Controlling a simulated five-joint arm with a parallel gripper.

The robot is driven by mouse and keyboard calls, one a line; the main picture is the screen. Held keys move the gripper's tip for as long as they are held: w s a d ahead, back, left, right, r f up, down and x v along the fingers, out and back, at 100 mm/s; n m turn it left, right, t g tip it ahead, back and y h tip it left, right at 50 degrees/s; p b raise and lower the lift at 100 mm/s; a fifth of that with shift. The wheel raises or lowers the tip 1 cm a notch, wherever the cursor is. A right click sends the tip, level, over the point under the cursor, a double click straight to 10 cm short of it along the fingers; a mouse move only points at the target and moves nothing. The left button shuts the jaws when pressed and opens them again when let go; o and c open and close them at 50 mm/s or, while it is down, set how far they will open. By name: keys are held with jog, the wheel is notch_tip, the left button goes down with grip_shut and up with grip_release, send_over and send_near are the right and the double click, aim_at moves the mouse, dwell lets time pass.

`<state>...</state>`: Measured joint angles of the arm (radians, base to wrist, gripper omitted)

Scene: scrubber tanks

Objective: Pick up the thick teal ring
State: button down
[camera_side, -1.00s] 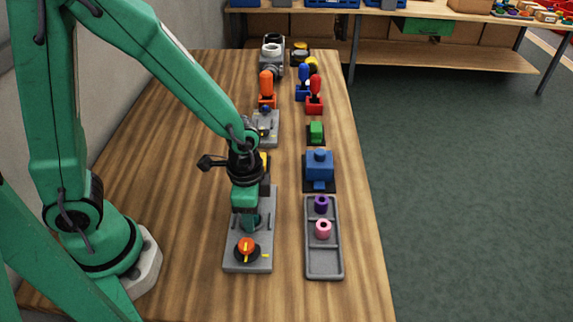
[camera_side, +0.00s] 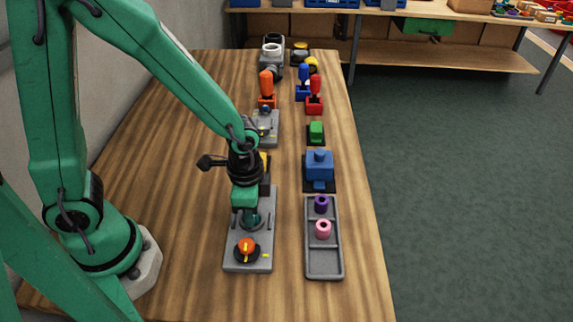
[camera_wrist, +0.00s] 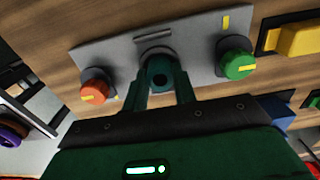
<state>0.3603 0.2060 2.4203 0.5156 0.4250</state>
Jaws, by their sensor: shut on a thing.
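The thick teal ring (camera_wrist: 160,74) is between the two fingers of my gripper (camera_wrist: 163,92) in the wrist view, its hole facing the camera. My gripper is shut on it. In the side view my gripper (camera_side: 247,212) points down over the grey panel (camera_side: 237,222), and the teal ring (camera_side: 253,221) shows only partly beneath it. I cannot tell whether the ring touches the panel.
An orange knob (camera_side: 247,247) is on the panel's near end; a green knob (camera_wrist: 237,57) is on its other end. A grey tray (camera_side: 323,264) to the right holds a purple ring (camera_side: 321,204) and a pink ring (camera_side: 323,229). A blue block (camera_side: 319,165) stands beyond it.

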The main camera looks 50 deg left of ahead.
jog(key=shift+r, duration=0.1)
jog(key=shift+r, duration=1.9)
jog(key=s+d+r, duration=0.7)
jog(key=s, duration=0.2)
jog(key=shift+d, duration=0.1)
jog(key=shift+r, duration=1.15)
dwell(0.8)
jog(key=shift+r, duration=2.35)
